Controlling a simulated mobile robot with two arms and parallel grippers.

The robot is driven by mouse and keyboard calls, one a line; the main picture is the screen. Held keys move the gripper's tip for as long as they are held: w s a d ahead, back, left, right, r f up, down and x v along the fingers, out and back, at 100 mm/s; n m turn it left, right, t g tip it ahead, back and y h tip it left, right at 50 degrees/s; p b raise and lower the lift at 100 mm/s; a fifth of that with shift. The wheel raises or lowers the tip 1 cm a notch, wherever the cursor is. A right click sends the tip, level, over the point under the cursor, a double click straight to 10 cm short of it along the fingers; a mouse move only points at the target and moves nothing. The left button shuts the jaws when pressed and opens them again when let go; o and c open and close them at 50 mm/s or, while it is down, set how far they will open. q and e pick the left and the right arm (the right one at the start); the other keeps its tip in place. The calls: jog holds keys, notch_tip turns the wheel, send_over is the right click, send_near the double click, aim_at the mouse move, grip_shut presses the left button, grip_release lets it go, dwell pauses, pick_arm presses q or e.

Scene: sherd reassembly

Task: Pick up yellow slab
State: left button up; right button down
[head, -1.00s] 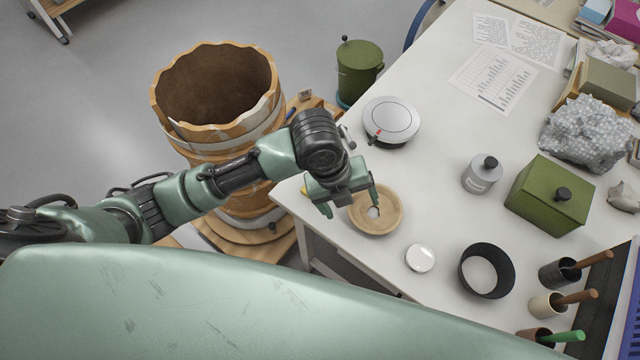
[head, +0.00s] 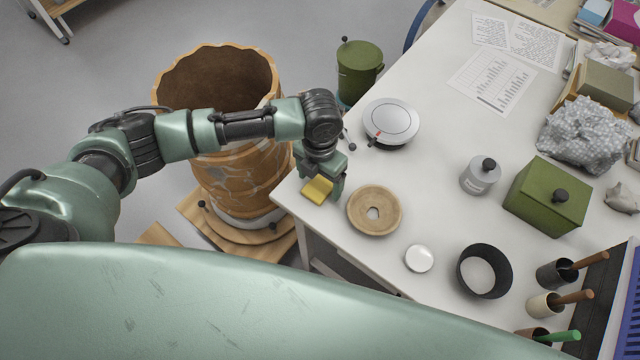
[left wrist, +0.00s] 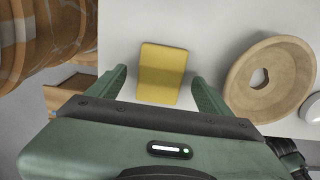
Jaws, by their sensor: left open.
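My left gripper (head: 321,194) is over the slab. In the left wrist view my left gripper (left wrist: 160,88) is open, with one finger on each side of the slab and visible gaps between. The fingers do not appear to touch it. In the head view the gripper hides part of the slab. My right gripper is not in view.
A round tan dish (head: 375,211) with a central hole sits just right of the gripper. A large brown reassembled vessel (head: 240,160) stands left of the table. A grey round device (head: 391,121) lies behind. The white table (head: 430,180) is clear in the middle.

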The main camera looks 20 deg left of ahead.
pick_arm(q)
jog(key=shift+f, duration=0.4)
jog(key=c, duration=1.5)
jog(key=shift+r, duration=0.15)
